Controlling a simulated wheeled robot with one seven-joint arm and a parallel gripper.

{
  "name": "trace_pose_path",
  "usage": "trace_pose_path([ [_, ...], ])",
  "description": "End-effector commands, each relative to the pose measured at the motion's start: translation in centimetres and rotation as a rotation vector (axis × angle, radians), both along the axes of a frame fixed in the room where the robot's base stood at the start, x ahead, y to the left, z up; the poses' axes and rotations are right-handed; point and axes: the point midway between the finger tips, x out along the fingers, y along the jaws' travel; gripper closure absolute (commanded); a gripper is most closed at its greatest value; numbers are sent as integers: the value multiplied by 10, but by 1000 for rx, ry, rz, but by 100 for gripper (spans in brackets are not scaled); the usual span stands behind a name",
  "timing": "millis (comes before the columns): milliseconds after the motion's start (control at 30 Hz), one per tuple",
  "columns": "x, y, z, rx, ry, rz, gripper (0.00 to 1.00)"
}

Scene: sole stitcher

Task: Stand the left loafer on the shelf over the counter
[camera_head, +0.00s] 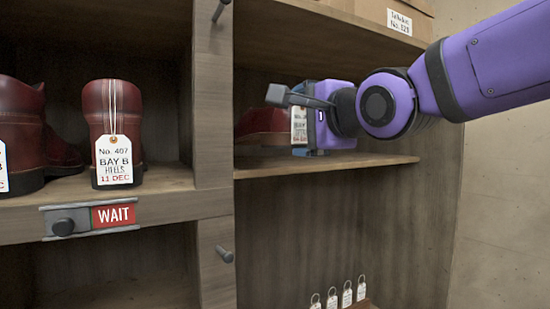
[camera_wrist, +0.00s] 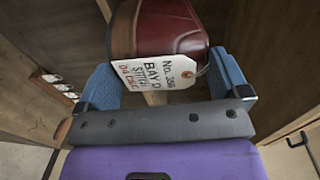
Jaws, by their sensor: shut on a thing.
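A dark red loafer (camera_head: 262,124) is in the right-hand bay, partly hidden by my purple arm and gripper. It is at the level of the shelf (camera_head: 330,162); I cannot tell whether its sole touches the board. In the wrist view the red loafer (camera_wrist: 165,32) lies between the two blue finger pads of my gripper (camera_wrist: 165,75), which is shut on its heel end. A white paper tag (camera_wrist: 165,72) reading "No. 356 BAY D" hangs from it toward the camera.
Red boots (camera_head: 112,120) with a tag stand on the left shelf, above a red "WAIT" slider (camera_head: 114,215). An upright divider (camera_head: 213,100) separates the bays. A box with a label (camera_head: 399,20) sits on the upper board. Several small tags (camera_head: 346,293) hang below.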

Motion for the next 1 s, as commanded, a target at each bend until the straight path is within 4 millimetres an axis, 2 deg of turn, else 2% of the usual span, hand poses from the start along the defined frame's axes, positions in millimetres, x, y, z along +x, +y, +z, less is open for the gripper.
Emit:
trace_pose_path([
  [400, 89, -3, -9, -1, 1, -1, 44],
  [600, 126, -5, -12, 0, -1, -1, 44],
  [1000, 155, -5, -18, 1, 1, 1, 44],
])
